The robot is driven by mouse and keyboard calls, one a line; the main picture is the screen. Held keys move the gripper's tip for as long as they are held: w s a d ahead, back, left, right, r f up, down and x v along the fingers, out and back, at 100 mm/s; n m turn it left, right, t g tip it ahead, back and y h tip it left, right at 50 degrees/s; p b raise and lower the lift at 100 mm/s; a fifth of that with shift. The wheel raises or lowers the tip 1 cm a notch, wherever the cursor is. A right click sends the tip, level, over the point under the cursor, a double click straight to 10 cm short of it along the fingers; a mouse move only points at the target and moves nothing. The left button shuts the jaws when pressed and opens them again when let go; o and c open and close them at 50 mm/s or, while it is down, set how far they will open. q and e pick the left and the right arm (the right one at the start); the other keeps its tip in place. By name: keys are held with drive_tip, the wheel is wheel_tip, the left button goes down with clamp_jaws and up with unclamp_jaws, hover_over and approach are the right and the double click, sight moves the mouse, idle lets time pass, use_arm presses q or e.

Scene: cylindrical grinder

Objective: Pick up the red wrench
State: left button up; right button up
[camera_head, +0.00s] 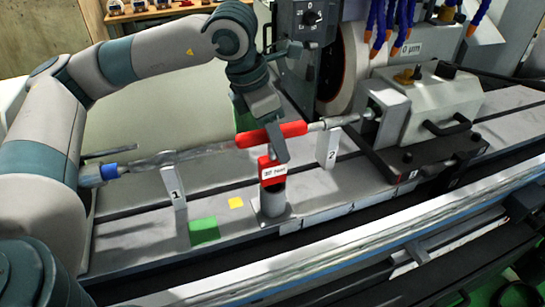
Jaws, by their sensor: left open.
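A long shaft (190,154) lies across the machine bed, with a blue piece at its left end and a red sleeve (258,138) near its right end. Below the sleeve, a red block (272,169) with a white label sits on a short grey post. No separate wrench shape is clear; I cannot tell which red part is the wrench. My left gripper (276,142) reaches down from above at the red sleeve, open, with one finger in front of it. Its other finger is hidden, and contact cannot be told. My right gripper is out of view.
Supports marked 1 (174,188) and 2 (328,147) stand along the shaft. The grinding wheel (356,62) and the grey tailstock (436,105) are close on the right. A rail (330,245) runs along the front.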

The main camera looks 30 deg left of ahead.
use_arm(q)
drive_tip(key=shift+x, duration=0.95)
drive_tip(key=shift+r, duration=0.1)
clamp_jaws()
